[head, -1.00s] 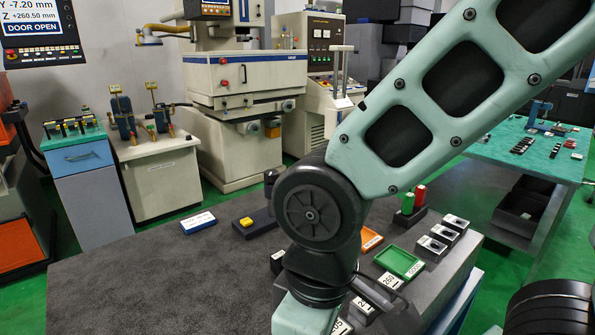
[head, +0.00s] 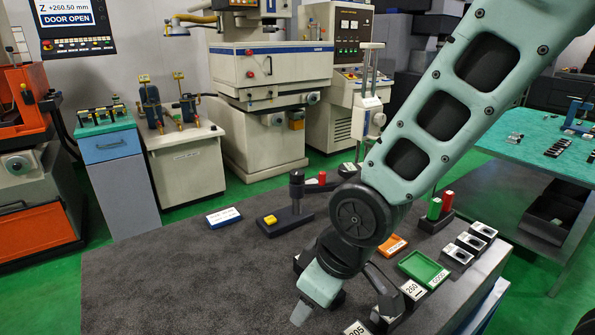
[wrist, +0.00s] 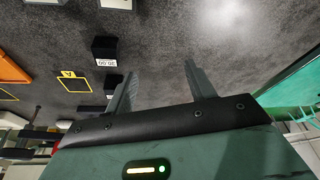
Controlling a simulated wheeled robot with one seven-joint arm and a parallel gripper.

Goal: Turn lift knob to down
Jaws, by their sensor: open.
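I cannot pick out the lift knob for certain. The pale machine (head: 270,68) at the back has red knobs on its front. The control cabinet (head: 347,32) beside it has small buttons and dials too small to read. My gripper (head: 303,312) is above the dark table in the head view, partly hidden by my wrist. In the wrist view my gripper (wrist: 160,78) has its two fingers apart, with nothing between them. It is clear of the machine and cabinet.
The dark table (head: 150,275) holds a black base with a yellow button (head: 270,219), a blue-edged label block (head: 223,217), a green tray (head: 424,268) and several small blocks. Its left part is clear. A display reading DOOR OPEN (head: 70,18) hangs at upper left.

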